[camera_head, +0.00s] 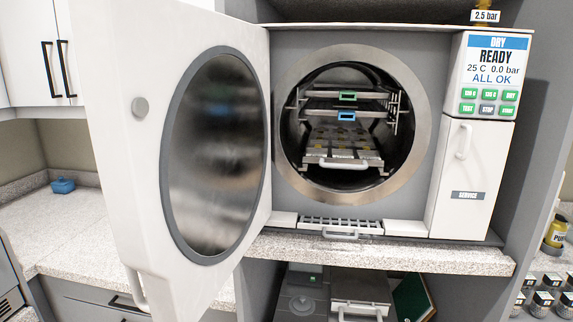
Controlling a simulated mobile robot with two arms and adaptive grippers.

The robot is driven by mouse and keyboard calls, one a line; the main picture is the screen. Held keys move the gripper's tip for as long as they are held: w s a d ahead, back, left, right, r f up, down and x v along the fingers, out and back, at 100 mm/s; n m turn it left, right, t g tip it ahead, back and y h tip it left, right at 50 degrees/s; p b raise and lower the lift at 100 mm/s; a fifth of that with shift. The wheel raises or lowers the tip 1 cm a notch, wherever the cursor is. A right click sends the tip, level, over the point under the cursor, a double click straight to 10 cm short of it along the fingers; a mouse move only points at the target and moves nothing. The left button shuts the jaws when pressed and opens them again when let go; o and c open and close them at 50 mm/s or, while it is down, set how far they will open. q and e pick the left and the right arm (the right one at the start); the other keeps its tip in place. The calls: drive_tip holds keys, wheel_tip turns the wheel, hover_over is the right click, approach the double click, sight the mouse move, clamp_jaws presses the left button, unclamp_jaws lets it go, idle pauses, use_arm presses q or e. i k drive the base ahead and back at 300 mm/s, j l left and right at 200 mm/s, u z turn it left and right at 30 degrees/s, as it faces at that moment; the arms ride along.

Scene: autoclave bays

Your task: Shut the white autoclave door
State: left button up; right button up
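The white autoclave door (115,120) stands wide open at the left, swung out toward me. Its inner face carries a dark round plate (215,150) with a grey ring. A white handle (136,290) shows at its lower left. The autoclave (440,60) sits on a speckled shelf, and its round chamber (350,125) is open. Inside the chamber are racks and a tray (343,162) with a handle. Neither of my grippers is in view.
A speckled shelf edge (400,256) runs below the autoclave. A counter (60,225) with a blue item (63,186) lies at left. Bottles (545,298) stand at lower right. A low drawer grille (340,226) sits under the chamber.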

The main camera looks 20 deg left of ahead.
sight(177, 93)
drive_tip(key=i+j, duration=0.1)
drive_tip(key=j, duration=0.75)
drive_tip(key=i+j+z, duration=0.1)
drive_tip(key=j, duration=0.7)
drive_tip(key=k+l, duration=0.25)
drive_tip(key=k, duration=0.1)
